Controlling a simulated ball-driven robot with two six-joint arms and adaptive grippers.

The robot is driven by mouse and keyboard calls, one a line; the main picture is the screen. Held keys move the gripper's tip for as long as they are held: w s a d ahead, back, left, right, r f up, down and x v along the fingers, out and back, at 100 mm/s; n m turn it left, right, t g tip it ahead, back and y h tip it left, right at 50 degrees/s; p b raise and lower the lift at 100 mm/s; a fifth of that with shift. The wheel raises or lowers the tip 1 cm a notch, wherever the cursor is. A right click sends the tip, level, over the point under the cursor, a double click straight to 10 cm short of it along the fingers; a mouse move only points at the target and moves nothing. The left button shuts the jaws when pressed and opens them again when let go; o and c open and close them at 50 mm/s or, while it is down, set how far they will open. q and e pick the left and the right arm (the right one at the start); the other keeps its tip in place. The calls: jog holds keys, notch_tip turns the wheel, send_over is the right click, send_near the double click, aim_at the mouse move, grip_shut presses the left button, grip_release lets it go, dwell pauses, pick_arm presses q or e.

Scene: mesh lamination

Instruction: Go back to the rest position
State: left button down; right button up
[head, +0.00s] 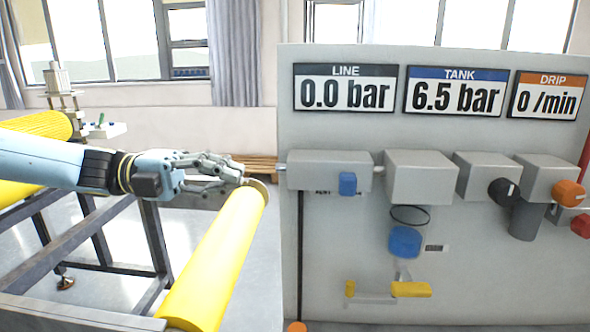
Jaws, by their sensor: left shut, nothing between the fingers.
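My left gripper (243,174) reaches in from the left with its fingers closed and nothing held between them. Its fingertips are at the far end of a yellow roller (222,262), in front of or just above it; I cannot tell whether they touch. My right gripper is out of view.
A grey panel (345,245) on the right carries LINE 0.0 bar, TANK 6.5 bar and DRIP 0 /min displays. It has a blue knob (347,184), a blue round part (405,242), a yellow lever (410,289) and an orange knob (568,193). A dark metal frame (90,245) stands at left.

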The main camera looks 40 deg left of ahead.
pick_arm(q)
notch_tip(320, 180, down, 14)
jog(key=d+n+t+y, duration=0.2)
jog(key=n+t+y, duration=0.2)
jog(key=n+y, duration=1.25)
jog(key=s+d+f+n+g, duration=0.2)
jog(key=s+d+n+g, duration=0.1)
jog(key=s+n+g, duration=0.3)
jog(key=s+d+f+n+g, duration=0.2)
jog(key=s+d+n+g, duration=0.15)
jog(key=s+n, duration=0.4)
jog(key=s+a+f+g+b, duration=0.2)
jog(key=f+b, duration=0.8)
jog(key=f, duration=2.6)
jog(key=s+f+b, duration=0.4)
jog(key=s+f, duration=0.6)
jog(key=f, duration=0.2)
jog(key=s+a+f+b, duration=0.1)
jog(key=s+f+b, duration=0.3)
jog(key=s+f, duration=0.6)
notch_tip(320, 180, down, 4)
jog(key=shift+s+a+r+m+g, duration=0.2)
jog(key=shift+m+g, duration=0.1)
jog(key=shift+g, duration=0.05)
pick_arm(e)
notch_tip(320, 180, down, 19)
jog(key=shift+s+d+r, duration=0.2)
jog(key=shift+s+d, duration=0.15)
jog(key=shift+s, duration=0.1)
